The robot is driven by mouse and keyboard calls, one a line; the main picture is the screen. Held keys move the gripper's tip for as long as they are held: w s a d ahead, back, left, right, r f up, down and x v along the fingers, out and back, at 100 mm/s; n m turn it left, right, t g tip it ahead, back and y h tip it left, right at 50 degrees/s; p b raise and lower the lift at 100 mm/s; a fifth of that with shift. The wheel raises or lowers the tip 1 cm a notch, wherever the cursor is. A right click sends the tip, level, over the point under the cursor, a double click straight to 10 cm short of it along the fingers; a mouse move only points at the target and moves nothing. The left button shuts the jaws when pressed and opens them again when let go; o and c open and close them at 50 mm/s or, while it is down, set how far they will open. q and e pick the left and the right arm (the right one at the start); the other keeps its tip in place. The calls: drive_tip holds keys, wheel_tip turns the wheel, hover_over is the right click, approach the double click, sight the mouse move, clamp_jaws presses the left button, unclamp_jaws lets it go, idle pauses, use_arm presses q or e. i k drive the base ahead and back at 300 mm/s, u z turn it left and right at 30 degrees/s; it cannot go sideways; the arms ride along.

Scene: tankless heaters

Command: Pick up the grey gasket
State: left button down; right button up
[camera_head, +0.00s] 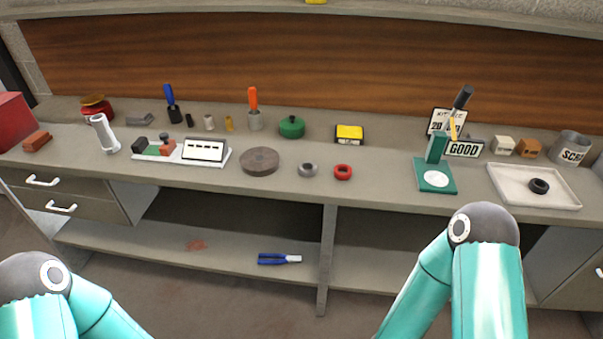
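A small grey ring, the grey gasket (308,170), lies flat on the workbench (300,200) near its front edge. A red ring (343,172) lies just to its right, a small gap apart. A larger brown-grey disc (259,161) lies to its left. A black ring (539,186) lies in a white tray at the far right. My two arms show at the bottom left and bottom right, below the bench front. Neither gripper is in view, so what they hold is hidden.
A white sign (204,150), a green round container (292,127) and a yellow-black box (349,134) stand behind the rings. A green stand (435,176) and white tray (505,187) are at right. Blue-handled pliers (279,259) lie on the lower shelf. Bench before the gasket is clear.

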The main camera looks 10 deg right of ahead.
sight(304, 165)
drive_tip(key=z, duration=0.1)
drive_tip(key=i, duration=0.9)
drive_tip(key=u, duration=0.05)
